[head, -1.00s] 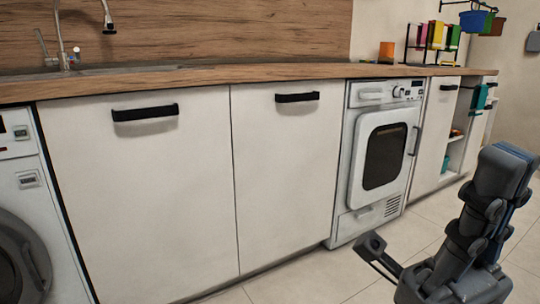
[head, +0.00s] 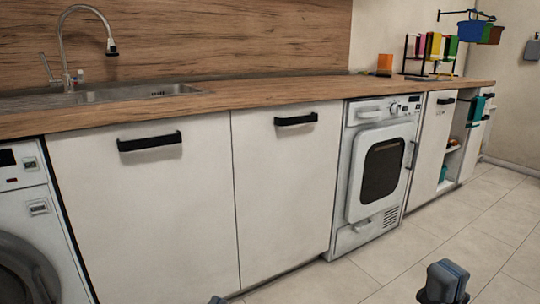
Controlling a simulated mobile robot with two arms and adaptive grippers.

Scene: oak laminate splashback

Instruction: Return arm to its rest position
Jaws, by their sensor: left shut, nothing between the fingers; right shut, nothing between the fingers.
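My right gripper (head: 446,270) shows at the lower right of the head view, its dark fingers together and pointing up. Nothing is held in it. It is low over the tiled floor, apart from the cabinets, and the arm below it is out of frame. Only a small tip of my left gripper (head: 217,300) shows at the bottom edge, in front of the white cabinet doors. It is shut and no object shows at it. The rest of the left arm is hidden below the frame.
A wooden counter (head: 250,94) with a sink (head: 140,92) and tap runs above white cabinets (head: 140,210). A washing machine (head: 25,220) stands at the left, a dryer (head: 375,180) right of centre. Tiled floor (head: 480,210) is clear at the right.

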